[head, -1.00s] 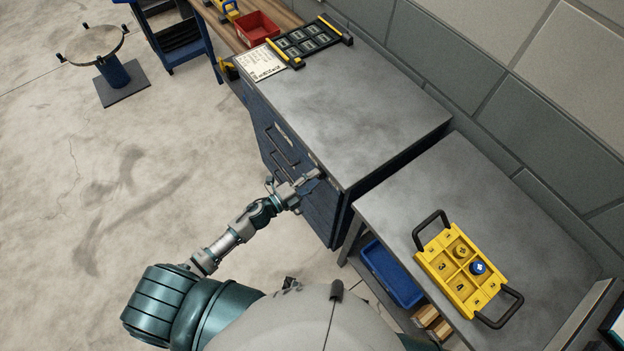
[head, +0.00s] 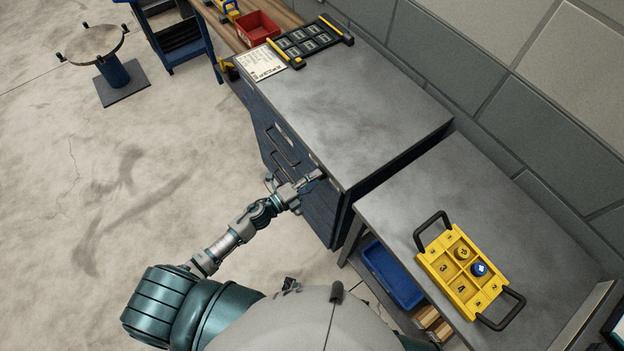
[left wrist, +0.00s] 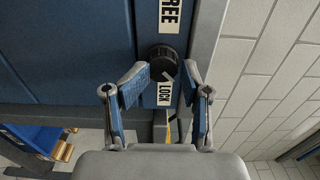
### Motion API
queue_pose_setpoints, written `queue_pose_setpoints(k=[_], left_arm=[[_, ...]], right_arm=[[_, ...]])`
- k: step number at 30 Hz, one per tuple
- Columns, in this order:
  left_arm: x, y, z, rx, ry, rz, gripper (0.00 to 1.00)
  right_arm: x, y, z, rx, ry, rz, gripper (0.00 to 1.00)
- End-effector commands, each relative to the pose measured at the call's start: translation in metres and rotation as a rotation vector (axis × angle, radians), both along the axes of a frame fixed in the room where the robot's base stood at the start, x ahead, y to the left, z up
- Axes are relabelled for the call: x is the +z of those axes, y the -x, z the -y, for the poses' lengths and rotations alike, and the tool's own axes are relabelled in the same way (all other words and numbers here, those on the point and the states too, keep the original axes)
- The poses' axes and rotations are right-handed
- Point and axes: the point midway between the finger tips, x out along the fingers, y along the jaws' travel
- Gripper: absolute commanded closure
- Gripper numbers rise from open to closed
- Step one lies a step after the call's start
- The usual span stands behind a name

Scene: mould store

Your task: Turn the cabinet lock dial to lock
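The black lock dial (left wrist: 164,60) is on the blue cabinet (head: 290,165). In the left wrist view the word FREE (left wrist: 170,14) is above it and LOCK (left wrist: 164,94) below. A small pale mark on the dial is at its lower edge, on the side of LOCK. My left gripper (left wrist: 163,72) is open, with one finger on each side of the dial's lower part and gaps visible. In the head view my left gripper (head: 309,183) is at the cabinet's front, below the top edge, and the dial is hidden there. My right gripper is not in view.
The grey cabinet top is mostly clear, with a paper sheet (head: 262,62) and a black-yellow rack (head: 310,40) at its far end. A red bin (head: 257,28) is beyond. A lower table (head: 390,212) at right holds a yellow tray (head: 447,273). A blue bin (head: 392,275) is underneath.

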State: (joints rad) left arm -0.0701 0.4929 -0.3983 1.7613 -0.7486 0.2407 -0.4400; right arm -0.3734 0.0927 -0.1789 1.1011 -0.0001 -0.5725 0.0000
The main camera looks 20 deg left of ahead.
Motion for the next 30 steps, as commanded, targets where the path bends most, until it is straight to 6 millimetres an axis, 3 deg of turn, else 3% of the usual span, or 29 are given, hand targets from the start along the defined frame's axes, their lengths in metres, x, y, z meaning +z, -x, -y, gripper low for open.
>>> queue_pose_setpoints(k=[1, 25, 30], left_arm=[[0.008, -0.003, 0.001, 0.0, 0.004, 0.015, 0.41], [0.001, 0.0, -0.003, -0.001, 0.003, 0.003, 0.41], [-0.001, 0.013, -0.013, -0.001, 0.004, 0.0, 0.41]], right_arm=[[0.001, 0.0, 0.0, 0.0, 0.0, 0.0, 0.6], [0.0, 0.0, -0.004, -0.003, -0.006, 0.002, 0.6], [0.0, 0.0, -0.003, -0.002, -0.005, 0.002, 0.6]])
